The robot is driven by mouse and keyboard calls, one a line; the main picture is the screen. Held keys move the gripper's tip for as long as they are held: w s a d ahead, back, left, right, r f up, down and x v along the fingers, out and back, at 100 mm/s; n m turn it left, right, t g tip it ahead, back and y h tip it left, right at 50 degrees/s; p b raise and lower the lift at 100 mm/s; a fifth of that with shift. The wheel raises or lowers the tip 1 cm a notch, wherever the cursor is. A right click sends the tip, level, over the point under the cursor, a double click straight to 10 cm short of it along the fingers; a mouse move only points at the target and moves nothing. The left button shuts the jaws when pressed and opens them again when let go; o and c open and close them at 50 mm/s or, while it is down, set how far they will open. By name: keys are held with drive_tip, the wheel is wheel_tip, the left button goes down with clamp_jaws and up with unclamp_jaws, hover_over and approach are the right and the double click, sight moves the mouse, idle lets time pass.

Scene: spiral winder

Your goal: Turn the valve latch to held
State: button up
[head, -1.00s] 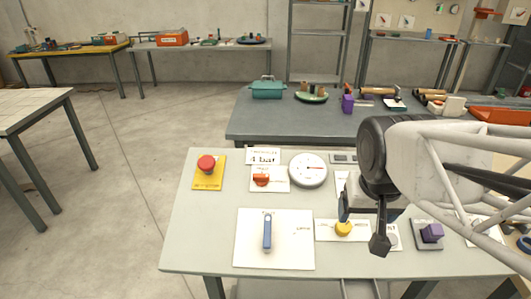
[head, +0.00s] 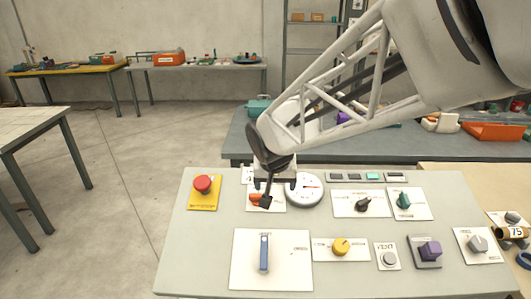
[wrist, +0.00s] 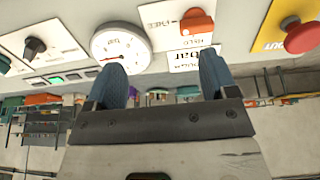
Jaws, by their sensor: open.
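The orange latch knob (head: 254,197) sits on a white plate at the back left of the panel table, partly hidden by my gripper. In the wrist view the orange knob (wrist: 197,22) is on a plate with upside-down lettering that seems to read FREE on one side and HELD on the other. My gripper (head: 277,193) hangs over the knob's plate and the gauge's left edge. In the wrist view its two fingers (wrist: 163,72) are wide apart with nothing between them. The knob lies beyond the fingertips, apart from them.
A round gauge (head: 306,189) stands right beside the orange knob. A red mushroom button (head: 203,184) on a yellow plate is to its left. A blue lever (head: 264,253) and a yellow knob (head: 341,246) are in front. More knobs fill the panel's right side.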

approach(257, 194)
wheel_tip(257, 194, down, 2)
drive_tip(key=shift+w+d, duration=0.1)
drive_tip(key=shift+w, duration=0.25)
drive_tip(key=shift+f, duration=0.2)
drive_tip(key=shift+x, duration=3.75)
drive_tip(key=shift+w, duration=0.15)
drive_tip(key=c, duration=0.9)
